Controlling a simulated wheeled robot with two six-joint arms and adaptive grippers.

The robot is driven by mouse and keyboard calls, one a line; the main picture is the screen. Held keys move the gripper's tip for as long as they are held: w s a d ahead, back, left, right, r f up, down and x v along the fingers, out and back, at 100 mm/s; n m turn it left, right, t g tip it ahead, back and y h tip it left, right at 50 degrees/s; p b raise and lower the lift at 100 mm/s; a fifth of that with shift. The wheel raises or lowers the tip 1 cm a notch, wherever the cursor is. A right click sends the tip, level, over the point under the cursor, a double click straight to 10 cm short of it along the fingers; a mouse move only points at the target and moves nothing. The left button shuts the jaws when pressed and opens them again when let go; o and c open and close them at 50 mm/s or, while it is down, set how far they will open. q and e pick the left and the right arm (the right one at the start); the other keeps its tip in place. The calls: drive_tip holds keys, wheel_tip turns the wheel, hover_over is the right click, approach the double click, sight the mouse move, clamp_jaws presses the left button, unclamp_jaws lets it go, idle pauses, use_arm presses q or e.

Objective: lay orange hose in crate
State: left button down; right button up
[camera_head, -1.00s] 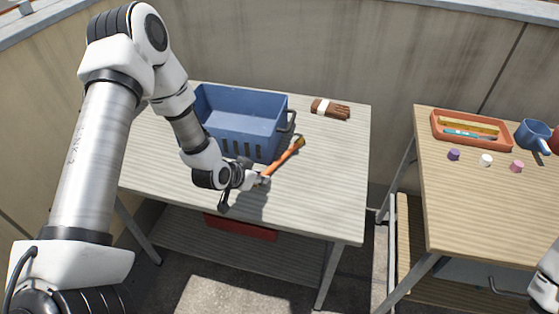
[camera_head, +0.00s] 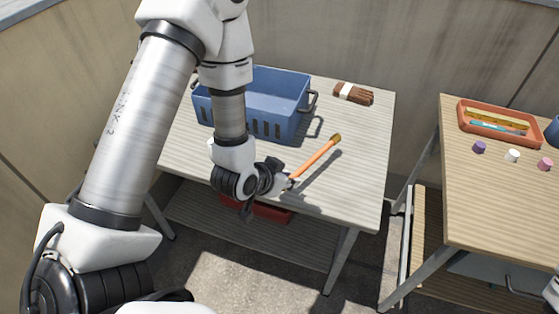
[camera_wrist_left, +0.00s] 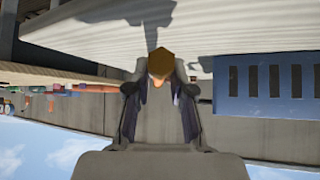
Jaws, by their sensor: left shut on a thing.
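The orange hose (camera_head: 317,159) is a short straight piece with a brass-coloured end, pointing up and right in the head view. My left gripper (camera_head: 287,184) is shut on its near end. Its shadow lies apart from it on the pale table, so it appears held a little above the top. In the left wrist view the hose's brass end (camera_wrist_left: 160,64) shows between the fingers (camera_wrist_left: 160,105). The blue crate (camera_head: 272,122) stands on the table behind the gripper, partly hidden by my arm; it also shows in the wrist view (camera_wrist_left: 230,85).
A brown brush-like bundle (camera_head: 353,94) lies on the table (camera_head: 350,190) right of the crate. A second table (camera_head: 490,205) at right bears an orange tray (camera_head: 465,120) and small caps. A red box (camera_head: 270,213) sits below the first table.

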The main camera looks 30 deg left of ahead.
use_arm(q)
drive_tip(key=w+d+r+n+y+p, duration=0.1)
drive_tip(key=w+d+r+n+p, duration=0.1)
drive_tip(key=w+d+r+p, duration=0.2)
drive_tip(key=shift+w+d, duration=0.2)
drive_tip(key=shift+d, duration=0.5)
use_arm(e)
wheel_tip(320, 180, up, 6)
use_arm(q)
drive_tip(key=shift+r, duration=0.1)
